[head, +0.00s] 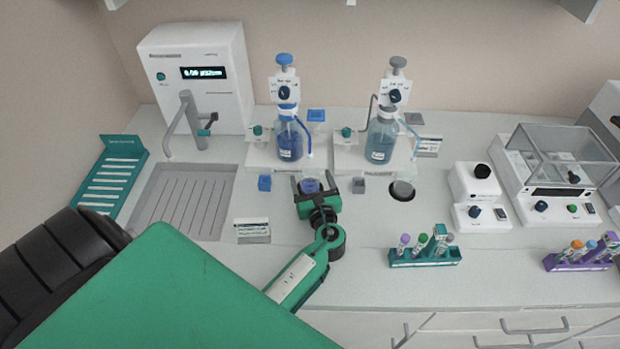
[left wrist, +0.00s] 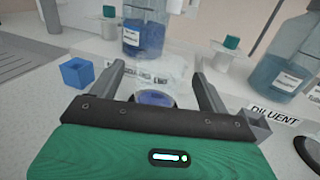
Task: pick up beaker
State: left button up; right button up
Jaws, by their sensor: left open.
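A small beaker with blue liquid (head: 310,186) stands on the bench in front of the blue dispenser bottle. It also shows in the left wrist view (left wrist: 155,98), low between the fingers and partly hidden by my gripper body. My left gripper (head: 309,182) is open, with one finger on each side of the beaker. In the left wrist view the two dark fingers (left wrist: 158,82) point toward the blue bottle, and a gap shows between them and the beaker. My right gripper is not in view.
A blue-liquid bottle dispenser (head: 290,143) and a diluent dispenser (head: 381,140) stand behind. A blue cube (head: 264,183) and grey cube (head: 358,185) flank the gripper. A teal tube rack (head: 425,256) is at front right. A sink (head: 184,202) lies left.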

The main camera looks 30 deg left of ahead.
aim_at(308, 167)
pick_arm(q)
jog(key=x, duration=0.2)
jog(key=shift+w+a+p, duration=0.25)
jog(key=shift+p, duration=0.15)
jog(key=shift+w+a+f, duration=0.1)
jog(key=shift+w+a, duration=0.15)
jog(key=shift+c, duration=0.2)
jog(key=c, duration=1)
